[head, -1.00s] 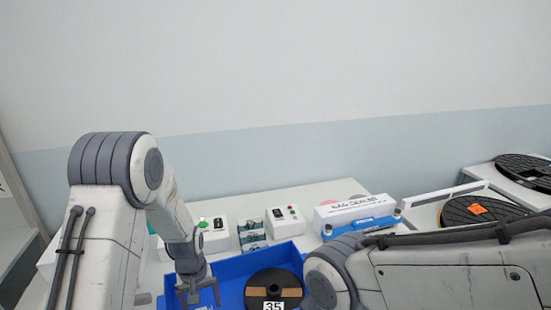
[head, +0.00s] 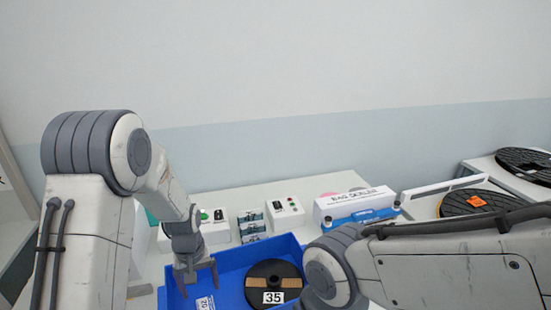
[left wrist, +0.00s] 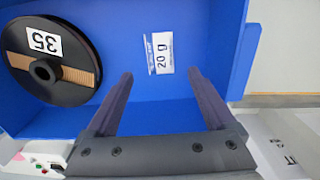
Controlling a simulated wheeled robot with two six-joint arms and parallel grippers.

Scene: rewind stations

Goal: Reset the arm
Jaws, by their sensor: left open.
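My left gripper (head: 198,283) is open and empty over the left part of a blue bin (head: 232,262). In the left wrist view its two dark fingers (left wrist: 160,88) stand apart above the bin floor. A small white packet marked "20 g" (left wrist: 159,54) lies on that floor just beyond the fingertips. A black spool labelled 35 (head: 273,284) lies in the bin, right of my left gripper; it also shows in the left wrist view (left wrist: 84,44). My right arm crosses the lower right of the head view, and its gripper is out of view.
Behind the bin stand two white control boxes (head: 286,212) with buttons, small teal-and-white packs (head: 251,227) and a white bag sealer (head: 350,202). Black reels (head: 480,203) lie on stands at the right. Bare white tabletop (head: 230,197) shows along the wall.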

